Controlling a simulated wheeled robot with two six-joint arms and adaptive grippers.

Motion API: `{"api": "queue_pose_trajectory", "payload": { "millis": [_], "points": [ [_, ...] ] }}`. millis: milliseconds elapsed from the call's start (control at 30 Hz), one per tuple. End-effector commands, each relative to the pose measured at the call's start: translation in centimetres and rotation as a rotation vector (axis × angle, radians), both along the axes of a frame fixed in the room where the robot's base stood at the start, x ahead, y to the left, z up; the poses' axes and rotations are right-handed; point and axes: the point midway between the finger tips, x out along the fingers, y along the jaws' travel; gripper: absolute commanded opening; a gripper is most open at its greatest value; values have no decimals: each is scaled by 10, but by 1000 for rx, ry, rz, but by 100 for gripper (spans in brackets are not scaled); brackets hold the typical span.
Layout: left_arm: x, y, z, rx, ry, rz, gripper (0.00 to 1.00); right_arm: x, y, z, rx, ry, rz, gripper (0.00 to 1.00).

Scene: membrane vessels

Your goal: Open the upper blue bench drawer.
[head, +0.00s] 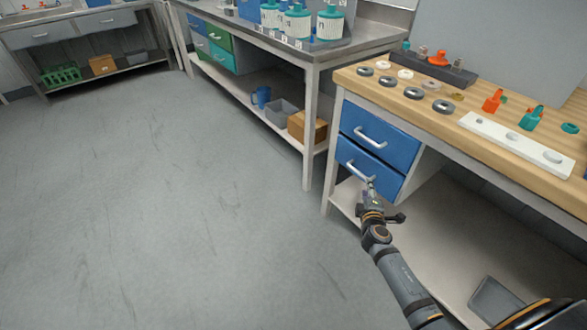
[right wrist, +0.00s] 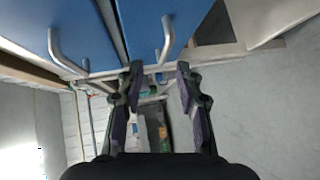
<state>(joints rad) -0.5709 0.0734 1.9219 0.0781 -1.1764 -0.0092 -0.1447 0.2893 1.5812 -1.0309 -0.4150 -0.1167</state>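The upper blue drawer (head: 395,150) is in the bench at the right and looks shut. Its pale bar handle (head: 370,137) is clear of any gripper; it shows in the right wrist view as the left handle (right wrist: 56,55). The lower blue drawer (head: 385,180) is just below and also looks shut. My right gripper (head: 371,184) is in front of the lower drawer, close to its handle (head: 352,169). In the right wrist view its fingers (right wrist: 159,68) are apart, with the end of the lower handle (right wrist: 167,42) between the tips; contact cannot be told. My left gripper is not in view.
The wooden bench top (head: 400,88) carries several rings, a white plate (head: 515,143) and orange and teal fittings. A second bench (head: 320,52) stands behind, with a cardboard box (head: 307,127) on its shelf. The floor (head: 170,190) at left is clear.

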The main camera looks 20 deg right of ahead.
Motion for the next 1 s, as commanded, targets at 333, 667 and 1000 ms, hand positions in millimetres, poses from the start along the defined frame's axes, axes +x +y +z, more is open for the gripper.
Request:
{"api": "queue_pose_trajectory", "payload": {
  "millis": [333,667,1000],
  "points": [
    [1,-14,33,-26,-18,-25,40,24,14,109,-328,-259,34,36],
    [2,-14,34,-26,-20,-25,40,60,-1,117,-327,-260,33,36],
    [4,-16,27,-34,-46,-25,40,114,-23,122,-325,-257,33,36]
  ]
}}
